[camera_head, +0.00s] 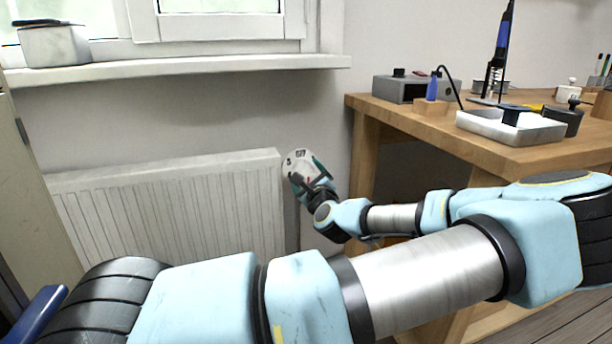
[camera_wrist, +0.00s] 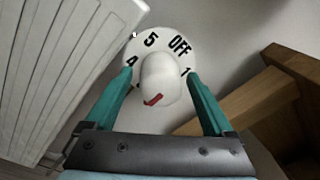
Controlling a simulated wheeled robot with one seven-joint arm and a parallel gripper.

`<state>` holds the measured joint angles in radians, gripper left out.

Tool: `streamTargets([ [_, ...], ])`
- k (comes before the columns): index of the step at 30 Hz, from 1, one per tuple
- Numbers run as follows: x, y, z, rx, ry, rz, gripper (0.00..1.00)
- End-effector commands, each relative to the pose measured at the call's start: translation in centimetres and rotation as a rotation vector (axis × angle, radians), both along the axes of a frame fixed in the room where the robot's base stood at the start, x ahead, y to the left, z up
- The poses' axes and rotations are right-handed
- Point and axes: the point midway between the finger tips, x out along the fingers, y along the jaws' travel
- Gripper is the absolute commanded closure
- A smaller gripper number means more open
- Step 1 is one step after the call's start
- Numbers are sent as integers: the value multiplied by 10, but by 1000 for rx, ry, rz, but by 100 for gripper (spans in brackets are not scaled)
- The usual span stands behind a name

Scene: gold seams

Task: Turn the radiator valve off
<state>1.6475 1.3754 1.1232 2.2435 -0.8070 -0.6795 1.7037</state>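The radiator valve (camera_head: 298,158) is at the right end of the white radiator (camera_head: 180,205). In the wrist view its round white dial plate (camera_wrist: 160,36) shows 4, 5, OFF and 1. The white knob (camera_wrist: 160,75) stands in front of the plate, with a red mark (camera_wrist: 153,100) on its lower side, away from OFF. My gripper (camera_head: 312,172) is at the valve. In the wrist view my gripper (camera_wrist: 158,76) has its two teal fingers on either side of the knob, with gaps between them and the knob. The other dial numbers are hidden.
A wooden workbench (camera_head: 450,128) stands right of the valve, its leg close by. A tray (camera_head: 510,125), a grey box (camera_head: 400,88) and a soldering iron (camera_head: 502,45) are on it. A windowsill (camera_head: 190,68) with a pot (camera_head: 55,47) runs above the radiator.

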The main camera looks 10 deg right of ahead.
Motion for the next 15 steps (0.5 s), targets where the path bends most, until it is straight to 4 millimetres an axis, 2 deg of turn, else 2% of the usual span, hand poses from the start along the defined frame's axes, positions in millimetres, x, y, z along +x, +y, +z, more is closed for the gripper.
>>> streamTargets([
  [2,0,0,0,0,0,0,23],
  [15,0,0,0,0,1,1,72],
])
